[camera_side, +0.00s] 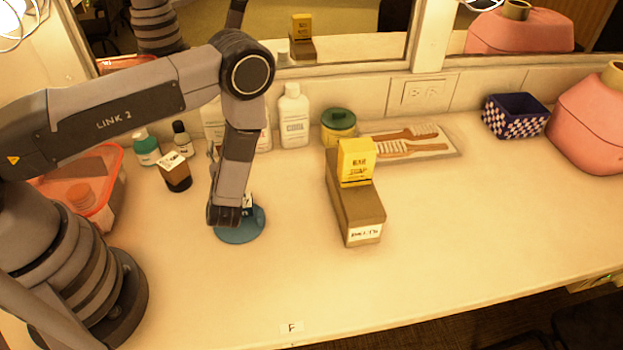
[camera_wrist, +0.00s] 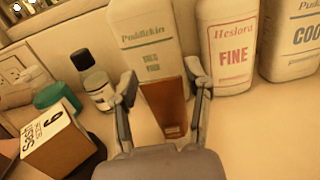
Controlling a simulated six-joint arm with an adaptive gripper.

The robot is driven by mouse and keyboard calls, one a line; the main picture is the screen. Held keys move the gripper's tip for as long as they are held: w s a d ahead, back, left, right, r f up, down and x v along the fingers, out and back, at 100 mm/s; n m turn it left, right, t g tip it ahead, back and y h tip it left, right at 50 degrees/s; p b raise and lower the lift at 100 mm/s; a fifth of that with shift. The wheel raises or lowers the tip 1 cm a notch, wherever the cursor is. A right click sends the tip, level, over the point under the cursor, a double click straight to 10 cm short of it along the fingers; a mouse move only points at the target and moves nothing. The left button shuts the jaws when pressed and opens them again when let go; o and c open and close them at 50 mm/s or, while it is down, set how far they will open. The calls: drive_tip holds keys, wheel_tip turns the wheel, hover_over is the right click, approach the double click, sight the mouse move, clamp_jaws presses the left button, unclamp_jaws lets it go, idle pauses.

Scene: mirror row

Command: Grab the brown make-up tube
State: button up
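In the wrist view a brown upright shape (camera_wrist: 166,105), which looks like the brown make-up tube, stands between the fingers of my gripper (camera_wrist: 163,100). It is in front of a white bottle (camera_wrist: 145,30) with green lettering, and a small pale mark shows near its lower end. My gripper is open, with one finger on each side of the brown shape and a slight gap visible on both sides. In the side view my arm hides the fingertips and the brown tube.
White bottles (camera_wrist: 232,50) stand close behind and to the right. A brown box with a white top (camera_wrist: 55,145) and a black-capped bottle (camera_wrist: 98,85) are on the left. A blue disc (camera_side: 240,232) lies below my wrist. The counter's right front (camera_side: 470,240) is clear.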

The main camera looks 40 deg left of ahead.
drive_tip(key=c, duration=0.7)
drive_tip(key=shift+r, duration=0.1)
